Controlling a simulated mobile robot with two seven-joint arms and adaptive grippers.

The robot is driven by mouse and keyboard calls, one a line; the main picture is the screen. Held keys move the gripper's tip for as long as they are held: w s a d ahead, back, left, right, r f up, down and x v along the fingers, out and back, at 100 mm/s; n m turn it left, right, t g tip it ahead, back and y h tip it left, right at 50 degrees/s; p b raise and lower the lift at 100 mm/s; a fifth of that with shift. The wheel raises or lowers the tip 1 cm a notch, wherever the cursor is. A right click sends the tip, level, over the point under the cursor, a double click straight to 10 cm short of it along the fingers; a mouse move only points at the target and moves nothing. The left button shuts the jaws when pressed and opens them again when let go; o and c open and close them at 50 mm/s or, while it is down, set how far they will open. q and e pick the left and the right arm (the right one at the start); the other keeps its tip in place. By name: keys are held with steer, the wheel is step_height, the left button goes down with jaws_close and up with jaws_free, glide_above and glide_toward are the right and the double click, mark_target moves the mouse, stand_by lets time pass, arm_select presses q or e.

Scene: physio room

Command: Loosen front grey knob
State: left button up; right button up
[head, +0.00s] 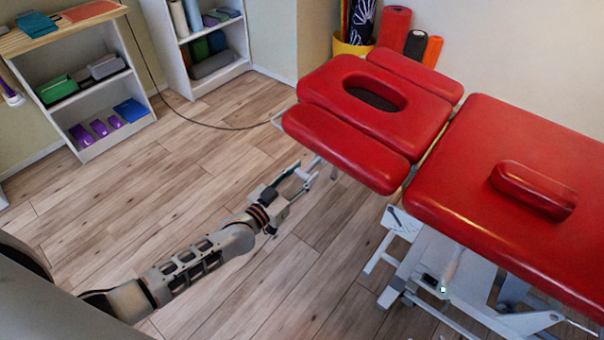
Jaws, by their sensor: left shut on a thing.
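The red treatment table stands at the right, with its headrest section (425,103) towards the middle of the view. A front armrest pad (345,147) runs along the near side of the headrest. My left gripper (311,173) reaches in from the lower left and is at the near left end of this pad, just below its edge. It is shut on a small light grey part there, which appears to be the front grey knob. The fingers hide most of the knob. My right gripper is not in view.
A red bolster (534,190) lies on the table's main section (480,150). The white frame (405,222) and a lever stand below it. Shelves (95,93) line the back left. A yellow bin (352,46) holds rolls. Wooden floor (190,180) is clear at the left.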

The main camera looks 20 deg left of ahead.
arm_select(q)
steer(key=n, duration=0.4)
steer(key=shift+a, duration=0.1)
steer(key=n, duration=0.4)
steer(key=shift+f+n+p, duration=0.1)
steer(key=shift+n+p, duration=0.2)
steer(key=n, duration=0.5)
steer(key=shift+a+f, duration=0.1)
steer(key=shift+f, duration=0.1)
steer(key=shift+n+b, duration=0.5)
steer(key=shift+n, duration=1.1)
steer(key=o, duration=1.1)
steer(key=v, duration=1.2)
steer(key=shift+r, duration=0.15)
